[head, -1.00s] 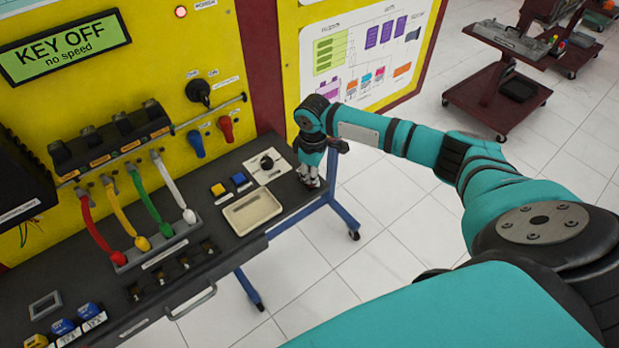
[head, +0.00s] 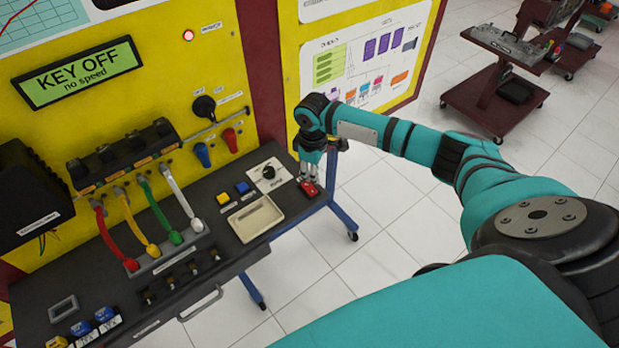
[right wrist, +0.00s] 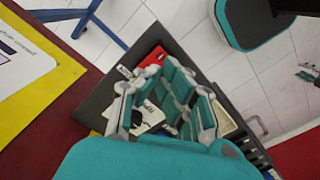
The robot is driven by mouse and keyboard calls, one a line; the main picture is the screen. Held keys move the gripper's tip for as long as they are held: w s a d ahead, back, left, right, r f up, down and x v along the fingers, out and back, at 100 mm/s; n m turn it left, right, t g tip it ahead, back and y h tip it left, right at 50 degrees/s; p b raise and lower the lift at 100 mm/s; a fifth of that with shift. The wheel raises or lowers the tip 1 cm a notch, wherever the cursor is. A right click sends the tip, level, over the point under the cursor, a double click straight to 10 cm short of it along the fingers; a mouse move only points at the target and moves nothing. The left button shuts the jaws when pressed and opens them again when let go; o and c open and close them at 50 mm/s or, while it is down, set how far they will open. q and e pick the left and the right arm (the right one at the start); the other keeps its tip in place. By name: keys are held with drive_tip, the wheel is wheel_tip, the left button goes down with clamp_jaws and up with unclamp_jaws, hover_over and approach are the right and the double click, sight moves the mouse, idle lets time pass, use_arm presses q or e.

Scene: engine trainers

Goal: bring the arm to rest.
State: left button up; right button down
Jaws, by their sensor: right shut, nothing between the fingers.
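My right arm, teal and black, reaches over the far right end of the dark workbench (head: 130,230) in the head view. Its gripper (head: 311,176) points down, shut and empty. A small red object (head: 309,189) lies on the bench just beneath and beside the fingertips, apart from the grasp. In the right wrist view the shut fingers (right wrist: 168,100) cover part of the bench, and the red object (right wrist: 152,58) shows beyond them. My left gripper does not show in the head view.
A beige tray (head: 255,218), a yellow and a blue block and a white plate with a black knob (head: 268,173) lie near the gripper. Coloured cables (head: 150,218) stand further left. The yellow panel (head: 215,60) rises behind. Right of the bench is open tiled floor.

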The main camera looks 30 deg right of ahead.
drive_tip(key=shift+r+p, duration=0.65)
drive_tip(key=shift+r, duration=0.2)
drive_tip(key=shift+f, duration=0.1)
